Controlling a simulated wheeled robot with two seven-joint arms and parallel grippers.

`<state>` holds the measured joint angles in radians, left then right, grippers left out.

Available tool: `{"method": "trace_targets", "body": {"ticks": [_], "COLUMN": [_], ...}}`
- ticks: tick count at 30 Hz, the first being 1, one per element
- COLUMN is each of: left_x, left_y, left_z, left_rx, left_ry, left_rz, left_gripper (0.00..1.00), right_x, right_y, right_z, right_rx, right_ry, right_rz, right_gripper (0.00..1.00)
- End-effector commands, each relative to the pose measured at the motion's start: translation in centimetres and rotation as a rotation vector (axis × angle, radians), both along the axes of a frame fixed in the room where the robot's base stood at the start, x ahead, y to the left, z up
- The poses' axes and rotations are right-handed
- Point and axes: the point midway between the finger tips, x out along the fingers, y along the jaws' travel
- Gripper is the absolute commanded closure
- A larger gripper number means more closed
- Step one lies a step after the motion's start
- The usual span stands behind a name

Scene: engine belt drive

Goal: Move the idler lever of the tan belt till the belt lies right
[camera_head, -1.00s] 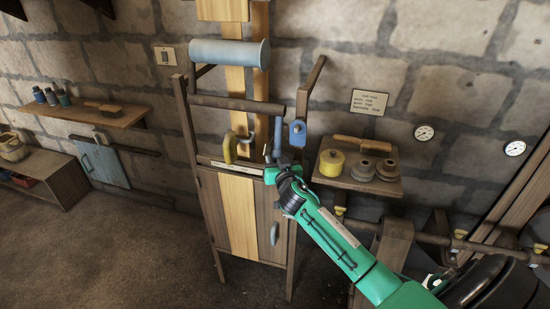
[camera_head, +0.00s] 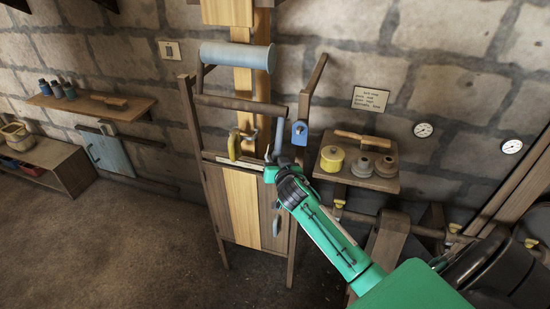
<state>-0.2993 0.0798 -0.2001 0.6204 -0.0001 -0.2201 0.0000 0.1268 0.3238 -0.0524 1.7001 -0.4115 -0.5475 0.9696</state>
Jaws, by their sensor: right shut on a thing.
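A grey lever (camera_head: 279,132) stands close to upright at the right of the frame. My right gripper (camera_head: 271,162) is at its lower end, shut on it as far as I can see; the jaws are small and partly hidden. My left gripper is out of view.
A yellow hook-shaped handle (camera_head: 234,145) is left of the lever, and a blue fitting (camera_head: 300,133) is close on its right. A shelf (camera_head: 384,182) with a yellow spool and grey spools stands further right. Open floor (camera_head: 130,245) lies left.

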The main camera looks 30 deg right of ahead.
Motion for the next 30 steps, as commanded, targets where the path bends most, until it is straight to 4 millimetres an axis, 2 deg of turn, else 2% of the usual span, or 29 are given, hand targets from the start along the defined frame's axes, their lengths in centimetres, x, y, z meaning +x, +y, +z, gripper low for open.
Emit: {"method": "trace_targets", "body": {"ticks": [3,4,6,7,16,20,30], "left_x": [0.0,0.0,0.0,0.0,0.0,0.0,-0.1], "left_y": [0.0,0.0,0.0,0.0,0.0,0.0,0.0], "left_z": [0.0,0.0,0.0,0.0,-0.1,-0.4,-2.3], "left_rx": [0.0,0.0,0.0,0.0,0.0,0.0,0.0], "left_ry": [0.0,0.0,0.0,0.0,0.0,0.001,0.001], "left_rz": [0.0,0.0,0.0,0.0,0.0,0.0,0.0], "left_gripper": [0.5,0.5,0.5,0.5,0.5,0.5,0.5], "right_x": [0.0,0.0,0.0,0.0,-0.1,-0.8,-5.9], "right_y": [0.0,0.0,0.0,0.0,0.0,0.2,1.7], "right_z": [0.0,0.0,0.0,0.0,0.0,0.0,0.7], "right_rx": [-0.001,-0.001,-0.001,-0.001,0.0,0.0,0.002], "right_ry": [-0.001,-0.001,-0.001,-0.001,-0.001,-0.001,-0.001], "right_rz": [0.0,0.0,0.0,0.0,0.0,0.001,0.001], "right_gripper": [1.0,0.67,0.53,0.5,0.5,0.5,0.5]}}
